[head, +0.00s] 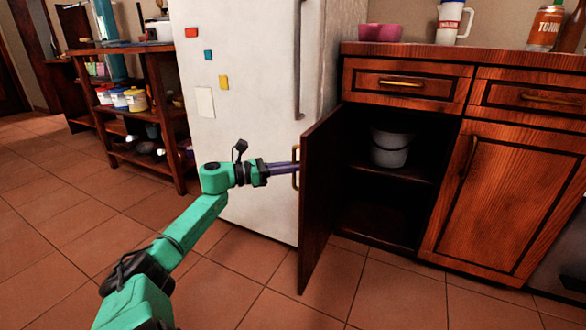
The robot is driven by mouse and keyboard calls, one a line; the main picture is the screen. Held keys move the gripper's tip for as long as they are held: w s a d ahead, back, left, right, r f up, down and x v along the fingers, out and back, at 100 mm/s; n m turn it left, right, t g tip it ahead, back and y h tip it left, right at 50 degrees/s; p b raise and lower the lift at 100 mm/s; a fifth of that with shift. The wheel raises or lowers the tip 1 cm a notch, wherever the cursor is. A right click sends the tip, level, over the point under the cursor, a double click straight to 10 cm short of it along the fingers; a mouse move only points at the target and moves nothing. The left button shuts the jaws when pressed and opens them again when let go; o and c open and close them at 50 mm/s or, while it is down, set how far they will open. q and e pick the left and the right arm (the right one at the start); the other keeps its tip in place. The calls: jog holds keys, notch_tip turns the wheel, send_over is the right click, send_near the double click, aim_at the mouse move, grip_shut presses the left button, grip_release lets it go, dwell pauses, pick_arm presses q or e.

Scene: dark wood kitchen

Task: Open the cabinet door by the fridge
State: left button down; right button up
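The cabinet door (320,200) by the fridge (235,90) stands wide open, swung out toward me and seen nearly edge-on. Its brass handle (296,180) is on the left-facing side. My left gripper (289,168) is at this handle, with its purple fingers close together and reaching across the bar; it looks shut on it. The fingertips are partly hidden at the door. Inside the open cabinet (385,215), a light grey bucket (390,148) stands on the shelf. My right gripper is not in view.
The closed cabinet door (503,205) is to the right, under closed drawers (405,82). A wooden shelf (130,110) is at left. The tiled floor in front is clear.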

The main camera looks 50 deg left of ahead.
pick_arm(q)
jog(key=shift+a+r, duration=0.1)
jog(key=shift+a, duration=0.05)
jog(key=c, duration=0.9)
grip_release()
jog(key=shift+w, duration=0.1)
